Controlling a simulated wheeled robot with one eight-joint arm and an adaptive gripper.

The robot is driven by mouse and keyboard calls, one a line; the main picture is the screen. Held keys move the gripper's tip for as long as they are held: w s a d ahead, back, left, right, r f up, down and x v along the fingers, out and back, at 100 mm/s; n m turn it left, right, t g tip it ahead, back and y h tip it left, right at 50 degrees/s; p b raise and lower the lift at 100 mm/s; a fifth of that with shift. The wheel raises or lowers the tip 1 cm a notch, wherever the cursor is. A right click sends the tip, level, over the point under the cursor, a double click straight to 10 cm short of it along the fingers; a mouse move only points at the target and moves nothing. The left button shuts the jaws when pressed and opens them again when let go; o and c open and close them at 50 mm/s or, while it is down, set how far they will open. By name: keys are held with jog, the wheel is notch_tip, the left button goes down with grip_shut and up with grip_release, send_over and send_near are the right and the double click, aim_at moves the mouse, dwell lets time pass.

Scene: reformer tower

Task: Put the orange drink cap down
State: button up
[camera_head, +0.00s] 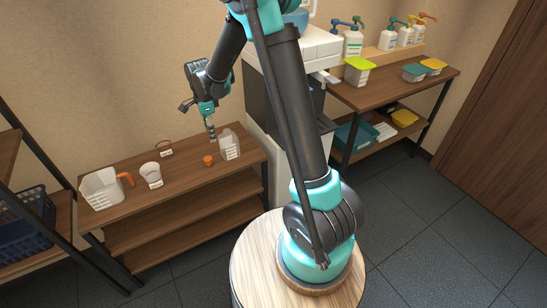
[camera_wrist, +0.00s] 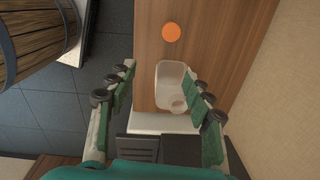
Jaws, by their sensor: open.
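The orange drink cap (camera_head: 208,160) lies on the wooden shelf top, left of a clear container. It also shows in the wrist view (camera_wrist: 172,32) as an orange disc on the wood, beyond my fingertips. My gripper (camera_head: 211,134) is above the shelf top near the cap and the clear container. In the wrist view my gripper (camera_wrist: 160,80) has its two green-padded fingers spread wide apart. Nothing is held between them, and the cap is apart from both fingers.
A clear container (camera_head: 229,145) stands right of the cap; it also shows between the fingers (camera_wrist: 172,84). A white cup (camera_head: 151,174), a small labelled item (camera_head: 165,148) and a white pitcher with orange handle (camera_head: 102,188) stand further left on the shelf (camera_head: 185,179). A white machine (camera_head: 300,48) stands to the right.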

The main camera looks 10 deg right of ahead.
jog(key=s+d+r+n+t, duration=0.2)
jog(key=s+d+r+n, duration=0.3)
jog(key=s+d+n, duration=0.55)
jog(key=s+d+f+n+t, duration=0.1)
jog(key=s+d+n, duration=0.4)
jog(key=s+d, duration=0.6)
jog(key=s+f, duration=0.1)
jog(key=s, duration=0.3)
jog(key=shift+s+d+t, duration=0.25)
jog(key=shift+d+t, duration=0.1)
jog(key=shift+t, duration=0.05)
